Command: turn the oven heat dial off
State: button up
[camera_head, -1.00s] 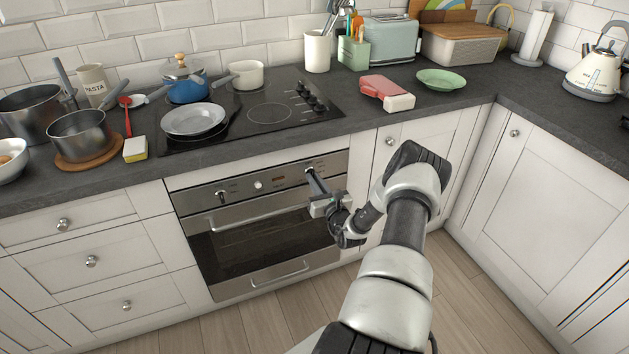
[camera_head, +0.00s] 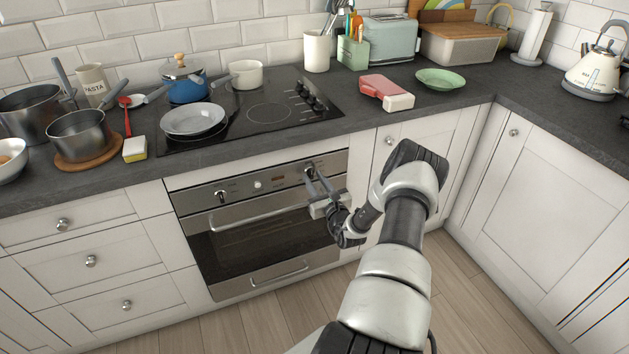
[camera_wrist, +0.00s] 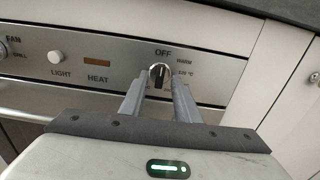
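The oven heat dial (camera_wrist: 158,74) is a dark knob on a light round base, on the steel control panel below the word OFF. WARM and a temperature mark are printed to its right. Its grip stands near upright in the wrist view; I cannot tell exactly where its pointer aims. My gripper (camera_wrist: 159,84) is open, with one finger on each side of the dial and a gap to it on both sides in that view. In the head view my gripper (camera_head: 315,181) is at the right end of the oven panel, and its fingers partly hide the dial.
The oven's light knob (camera_wrist: 55,57) and fan knob (camera_head: 221,195) are further left on the panel. The oven door handle (camera_head: 250,216) runs just below. The worktop edge (camera_head: 245,146) overhangs above. The floor (camera_head: 190,329) in front is clear.

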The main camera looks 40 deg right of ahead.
jog(key=p+v, duration=0.2)
jog(key=v, duration=1.5)
jog(key=shift+s, duration=0.2)
